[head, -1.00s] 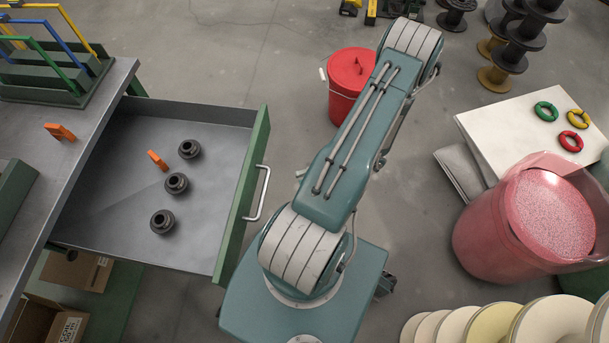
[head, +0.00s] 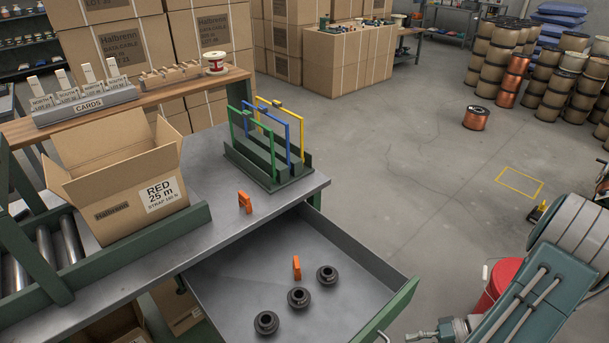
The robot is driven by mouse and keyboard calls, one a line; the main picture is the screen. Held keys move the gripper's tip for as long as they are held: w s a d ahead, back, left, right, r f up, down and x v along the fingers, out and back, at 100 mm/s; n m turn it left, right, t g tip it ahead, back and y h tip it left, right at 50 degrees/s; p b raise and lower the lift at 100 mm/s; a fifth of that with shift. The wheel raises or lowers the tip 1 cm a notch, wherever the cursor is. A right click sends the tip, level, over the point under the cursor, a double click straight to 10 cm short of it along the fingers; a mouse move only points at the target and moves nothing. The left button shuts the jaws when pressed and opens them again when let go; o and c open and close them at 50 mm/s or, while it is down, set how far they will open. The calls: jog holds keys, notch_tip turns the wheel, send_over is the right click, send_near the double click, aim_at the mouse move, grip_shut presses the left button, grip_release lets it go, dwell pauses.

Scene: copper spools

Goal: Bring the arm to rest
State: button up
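My arm (head: 535,300) shows at the lower right of the head view, with a large pale banded joint (head: 580,235) at its upper end. My gripper is not seen in this view, so its fingers and anything in them are hidden. A metal fitting (head: 445,330) sticks out to the left beside the arm at the bottom edge; I cannot tell what it belongs to. The arm stands to the right of the open drawer (head: 235,270), in front of a red bucket (head: 497,280), which it partly hides.
The drawer holds several small items: dark flanged pieces (head: 299,298) and an orange clip (head: 297,268). The bench (head: 215,215) carries an open carton (head: 120,190) and a rack of coloured frames (head: 265,150). The floor (head: 410,160) beyond is clear around a copper spool (head: 477,118).

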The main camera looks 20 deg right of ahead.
jog(key=w+a+r+n+g+h, duration=0.3)
jog(key=w+a+r+h, duration=0.15)
jog(key=r, duration=0.45)
jog(key=w+a+r+n+g+h, duration=0.2)
jog(key=w+a+r+g+h, duration=0.1)
jog(key=w+a+r, duration=0.4)
jog(key=s+a+r+n+t+h, duration=0.1)
jog(key=s+a+r+t+h, duration=0.1)
jog(key=a+r, duration=0.4)
jog(key=s+a+r+n+t+h, duration=0.1)
jog(key=s+a+r+t, duration=0.2)
jog(key=a+r, duration=0.3)
notch_tip(320, 180, up, 3)
jog(key=shift+f+t+h, duration=0.2)
jog(key=shift+t+h, duration=0.15)
jog(key=shift+t, duration=0.05)
